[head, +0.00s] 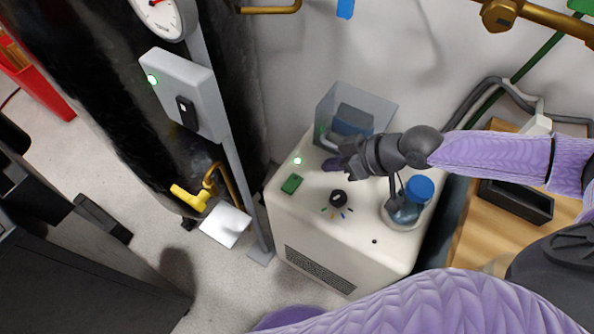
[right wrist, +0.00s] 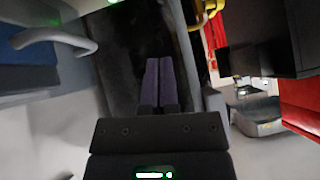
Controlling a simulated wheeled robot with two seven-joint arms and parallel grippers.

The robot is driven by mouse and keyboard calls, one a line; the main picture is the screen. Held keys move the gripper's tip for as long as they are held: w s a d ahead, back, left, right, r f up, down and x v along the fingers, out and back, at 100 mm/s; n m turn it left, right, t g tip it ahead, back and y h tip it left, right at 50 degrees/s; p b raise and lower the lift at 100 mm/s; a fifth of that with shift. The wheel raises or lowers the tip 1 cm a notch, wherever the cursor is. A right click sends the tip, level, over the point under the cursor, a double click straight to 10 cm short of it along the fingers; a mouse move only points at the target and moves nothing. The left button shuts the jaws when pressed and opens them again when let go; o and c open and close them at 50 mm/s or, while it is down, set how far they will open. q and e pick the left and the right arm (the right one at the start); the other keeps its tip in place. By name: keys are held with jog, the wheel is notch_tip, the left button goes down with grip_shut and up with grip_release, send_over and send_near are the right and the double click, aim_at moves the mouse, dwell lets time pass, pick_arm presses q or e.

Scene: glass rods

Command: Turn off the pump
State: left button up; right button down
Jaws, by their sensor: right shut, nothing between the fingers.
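A cream white box-shaped unit (head: 325,250), which looks like the pump, stands on the floor in the head view. On its top are a green rocker switch (head: 292,184), a lit green lamp (head: 297,160) and a black knob (head: 338,198) with coloured marks. My right gripper (head: 333,165) is over the unit's top, to the right of the lamp and above and right of the switch in the picture. Its purple fingers (right wrist: 158,84) are together and empty in the right wrist view. I cannot tell whether they touch the top. My left gripper is out of view.
A blue-capped bottle (head: 408,203) and a clear-walled housing (head: 376,105) are on the unit. At left a post carries a grey box (head: 187,92) with a lit green lamp and black switch, and a gauge (head: 162,14). A yellow-handled valve (head: 188,197) is below.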

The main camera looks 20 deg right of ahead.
jog(key=b, duration=0.4)
send_over(285, 185)
jog(key=s+d, duration=0.2)
jog(key=d, duration=0.1)
jog(key=f, duration=0.7)
jog(key=shift+w+a+f, duration=0.2)
jog(key=shift+w+a, duration=0.05)
jog(key=f, duration=0.1)
jog(key=f+b, duration=0.1)
jog(key=shift+a+f, duration=0.2)
jog(key=shift+f, duration=0.1)
jog(key=shift+s+a+f+b, duration=0.1)
jog(key=shift+f+b, duration=0.25)
jog(key=shift+f, duration=0.15)
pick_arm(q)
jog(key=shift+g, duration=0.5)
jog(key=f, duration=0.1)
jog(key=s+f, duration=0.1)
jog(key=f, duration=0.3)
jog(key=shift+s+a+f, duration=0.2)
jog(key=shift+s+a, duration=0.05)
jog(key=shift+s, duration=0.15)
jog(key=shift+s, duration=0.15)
